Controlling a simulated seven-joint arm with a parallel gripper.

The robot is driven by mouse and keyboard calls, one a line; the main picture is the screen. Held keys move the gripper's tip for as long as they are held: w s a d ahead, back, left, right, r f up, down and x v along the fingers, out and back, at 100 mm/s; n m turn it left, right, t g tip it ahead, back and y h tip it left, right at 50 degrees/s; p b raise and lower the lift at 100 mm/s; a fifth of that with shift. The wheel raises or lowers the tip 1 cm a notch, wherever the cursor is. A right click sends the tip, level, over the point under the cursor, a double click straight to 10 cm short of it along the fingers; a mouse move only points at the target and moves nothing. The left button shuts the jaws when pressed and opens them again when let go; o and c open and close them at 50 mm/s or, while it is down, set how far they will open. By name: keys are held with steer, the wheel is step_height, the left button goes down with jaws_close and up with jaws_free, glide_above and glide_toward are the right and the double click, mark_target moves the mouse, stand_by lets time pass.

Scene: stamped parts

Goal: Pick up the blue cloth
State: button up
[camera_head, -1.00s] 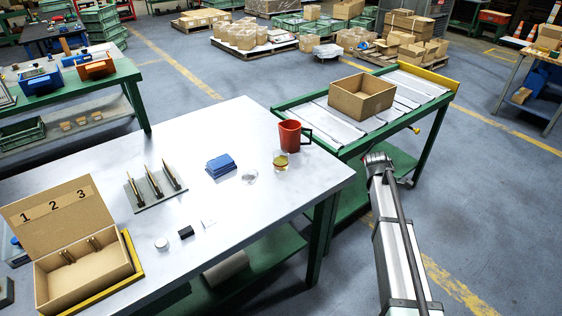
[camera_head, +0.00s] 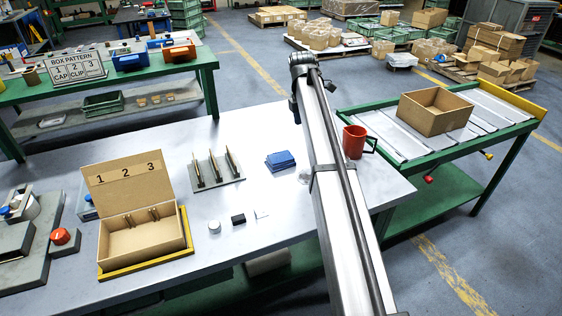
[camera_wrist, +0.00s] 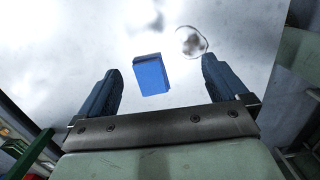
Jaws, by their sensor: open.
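The blue cloth (camera_head: 280,160) lies folded flat on the grey-white table (camera_head: 262,207), left of my arm in the head view. In the wrist view the cloth (camera_wrist: 151,75) shows beyond and between the fingertips, apart from both. My gripper (camera_wrist: 160,82) is open and empty, with one dark blue finger on each side. In the head view my arm reaches over the table; its fingers cannot be made out there.
A clear round glass-like item (camera_wrist: 191,41) sits close to the cloth. A red mug (camera_head: 354,142) stands right of my arm. A holder with upright pins (camera_head: 214,170) and a numbered cardboard box (camera_head: 145,236) are to the left. Small parts (camera_head: 238,219) lie in front.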

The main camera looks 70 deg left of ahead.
steer(key=r+g, duration=0.1)
glide_above(282, 157)
steer(key=shift+n, duration=0.4)
steer(key=f, duration=0.8)
steer(key=shift+s+a+f, duration=0.15)
steer(key=shift+a+f, duration=0.05)
steer(key=shift+f, duration=0.1)
steer(key=shift+w+d+f, duration=0.1)
steer(key=shift+w+f, duration=0.05)
steer(key=shift+f, duration=1.15)
steer(key=shift+w+f, duration=0.15)
steer(key=shift+f, duration=1.1)
steer(key=shift+c, duration=0.5)
steer(key=c, duration=1)
